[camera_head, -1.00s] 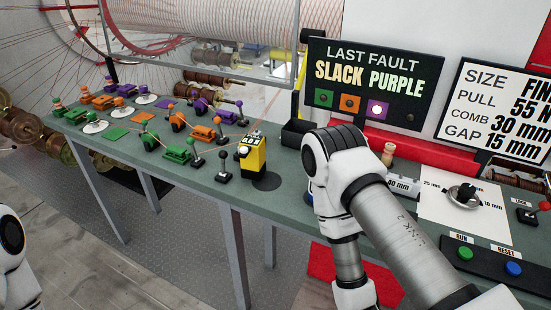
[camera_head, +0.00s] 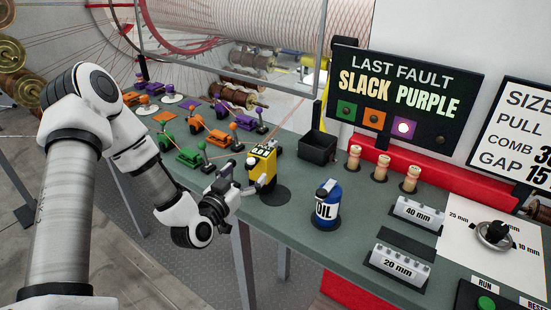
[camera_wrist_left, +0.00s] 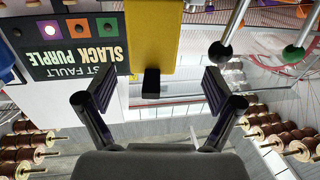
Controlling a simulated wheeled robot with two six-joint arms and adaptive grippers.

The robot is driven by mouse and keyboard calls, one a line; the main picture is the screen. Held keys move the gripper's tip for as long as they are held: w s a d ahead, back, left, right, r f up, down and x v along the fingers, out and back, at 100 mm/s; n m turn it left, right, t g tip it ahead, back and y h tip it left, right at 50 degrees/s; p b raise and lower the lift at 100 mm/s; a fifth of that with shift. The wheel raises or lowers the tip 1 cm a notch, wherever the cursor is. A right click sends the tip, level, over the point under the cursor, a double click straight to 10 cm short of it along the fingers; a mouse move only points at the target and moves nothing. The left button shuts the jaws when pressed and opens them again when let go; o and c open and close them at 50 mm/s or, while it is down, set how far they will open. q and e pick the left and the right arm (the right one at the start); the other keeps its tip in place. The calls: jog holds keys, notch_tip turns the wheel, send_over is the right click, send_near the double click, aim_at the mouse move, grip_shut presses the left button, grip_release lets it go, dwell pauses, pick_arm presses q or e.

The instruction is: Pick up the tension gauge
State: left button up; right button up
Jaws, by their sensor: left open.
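The tension gauge (camera_head: 264,169) is a yellow block with a small display on top, upright on a dark round pad on the green bench. My left gripper (camera_head: 237,183) is close to its left front side, with its fingers pointing at it. In the left wrist view, which is upside down, the yellow gauge (camera_wrist_left: 150,38) with a black nub shows ahead, between the lines of the two spread fingers (camera_wrist_left: 152,92). My right gripper is out of view.
Left of the gauge stand black-based levers and green, orange and purple clamps (camera_head: 216,138). A black bin (camera_head: 317,149) stands behind it. A blue oil can (camera_head: 327,205) and 40 mm and 20 mm blocks (camera_head: 400,268) are to the right. Bench between gauge and can is clear.

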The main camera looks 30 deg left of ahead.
aim_at(260, 158)
pick_arm(q)
jog(key=shift+w+d+r+p, duration=0.2)
jog(key=shift+w+r+p, duration=0.05)
jog(key=shift+w+r, duration=0.3)
jog(key=shift+w+d+r+p, duration=0.25)
jog(key=shift+w+r, duration=0.15)
jog(key=shift+w, duration=0.15)
jog(key=w, duration=0.3)
jog(key=w+f+p, duration=0.1)
jog(key=shift+w+a, duration=0.3)
jog(key=shift+w, duration=0.1)
jog(key=shift+s, duration=0.1)
jog(key=shift+s+r, duration=0.1)
jog(key=shift+s, duration=0.05)
jog(key=shift+c, duration=1.4)
jog(key=c, duration=1.2)
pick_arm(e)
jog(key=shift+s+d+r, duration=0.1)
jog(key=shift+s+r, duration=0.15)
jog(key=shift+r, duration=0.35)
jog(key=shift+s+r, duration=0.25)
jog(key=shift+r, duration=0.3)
